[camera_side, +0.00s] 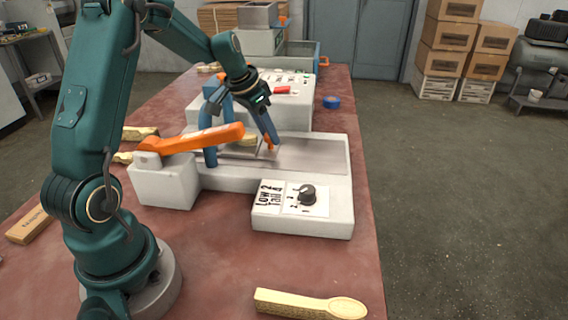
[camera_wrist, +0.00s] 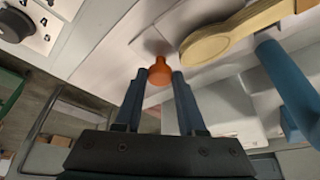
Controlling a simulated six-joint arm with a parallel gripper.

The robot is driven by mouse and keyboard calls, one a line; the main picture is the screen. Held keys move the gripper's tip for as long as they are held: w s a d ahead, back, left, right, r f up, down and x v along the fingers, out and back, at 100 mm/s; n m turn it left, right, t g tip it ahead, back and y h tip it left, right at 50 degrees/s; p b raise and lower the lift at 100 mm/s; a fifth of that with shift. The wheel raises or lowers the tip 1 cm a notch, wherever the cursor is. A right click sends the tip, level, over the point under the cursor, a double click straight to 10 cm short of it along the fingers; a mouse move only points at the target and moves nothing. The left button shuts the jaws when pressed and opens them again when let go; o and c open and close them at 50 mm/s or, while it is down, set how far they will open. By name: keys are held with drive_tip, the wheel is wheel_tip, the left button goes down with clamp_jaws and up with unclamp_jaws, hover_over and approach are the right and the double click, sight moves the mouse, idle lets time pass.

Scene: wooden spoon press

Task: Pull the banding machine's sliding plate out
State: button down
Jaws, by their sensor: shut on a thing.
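The white banding machine (camera_side: 320,134) stands on the red table. It has an orange lever (camera_side: 195,138) and a blue arch (camera_side: 209,140). Its sliding plate (camera_side: 238,152) lies in the channel by the arch, with an orange knob at its right end. A wooden spoon lies on the plate; its pale bowl (camera_wrist: 208,45) shows in the wrist view. My gripper (camera_side: 270,142) reaches down to the plate's end. In the wrist view its two fingers (camera_wrist: 160,76) are shut on the orange knob (camera_wrist: 158,73). The arch hides part of the plate.
A control box with a black dial (camera_side: 307,194) sits in front of the channel. Another wooden spoon (camera_side: 310,304) lies at the table's front. A blue tape roll (camera_side: 331,102) lies near the right edge. The channel right of the knob is clear.

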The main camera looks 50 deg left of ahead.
idle(0.8)
drive_tip(key=w+d, duration=1.1)
drive_tip(key=shift+w+d+r, duration=0.1)
drive_tip(key=shift+w+d, duration=0.2)
drive_tip(key=shift+d, duration=0.05)
drive_tip(key=shift+w+d, duration=0.1)
drive_tip(key=c, duration=0.5)
unclamp_jaws()
drive_tip(key=shift+r, duration=0.2)
drive_tip(key=shift+v, duration=2.4)
